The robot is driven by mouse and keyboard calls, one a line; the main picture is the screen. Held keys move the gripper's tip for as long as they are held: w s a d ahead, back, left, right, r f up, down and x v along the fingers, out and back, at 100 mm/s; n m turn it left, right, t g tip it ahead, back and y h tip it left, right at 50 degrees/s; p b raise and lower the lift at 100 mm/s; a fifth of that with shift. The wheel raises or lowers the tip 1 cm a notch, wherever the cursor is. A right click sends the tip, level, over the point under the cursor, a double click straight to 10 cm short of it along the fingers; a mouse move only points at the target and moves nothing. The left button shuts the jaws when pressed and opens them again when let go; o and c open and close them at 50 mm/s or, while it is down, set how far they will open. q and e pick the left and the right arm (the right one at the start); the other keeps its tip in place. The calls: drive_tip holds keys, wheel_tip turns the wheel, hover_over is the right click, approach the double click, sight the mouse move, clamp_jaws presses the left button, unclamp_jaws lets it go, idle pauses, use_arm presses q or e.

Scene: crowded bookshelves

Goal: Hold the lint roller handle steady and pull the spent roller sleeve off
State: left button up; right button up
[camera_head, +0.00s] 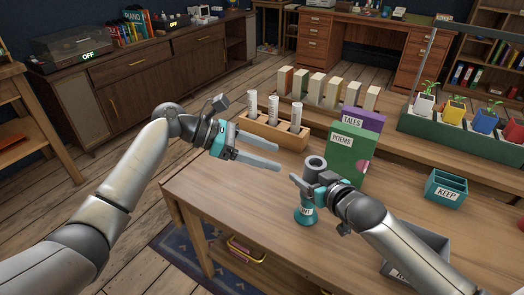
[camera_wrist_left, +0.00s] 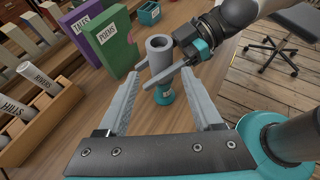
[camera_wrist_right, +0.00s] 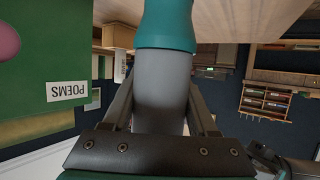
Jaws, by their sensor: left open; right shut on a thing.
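The lint roller stands upright on the table, with a teal base (camera_head: 305,213) and a grey, hollow-topped sleeve (camera_head: 315,163). My right gripper (camera_head: 300,186) is shut on the roller's grey part just above the teal base. The right wrist view shows this grey cylinder (camera_wrist_right: 160,90) between its fingers; I cannot tell whether it is sleeve or handle neck. My left gripper (camera_head: 280,161) is open and empty, left of the roller and apart from it. In the left wrist view, the grey sleeve (camera_wrist_left: 159,53) shows beyond and between the open fingertips (camera_wrist_left: 161,70).
The green POEMS box (camera_head: 345,152) and purple TALES box (camera_head: 366,120) stand close behind the roller. A wooden rack (camera_head: 273,132) with white tubes is behind my left gripper. A teal KEEP bin (camera_head: 445,189) and a grey bin (camera_head: 432,240) are right. Front-left table is clear.

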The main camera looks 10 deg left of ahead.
sight(309, 168)
use_arm(q)
drive_tip(key=x, duration=1)
drive_tip(key=shift+d+f, duration=0.15)
drive_tip(key=shift+d, duration=0.15)
clamp_jaws()
idle(0.6)
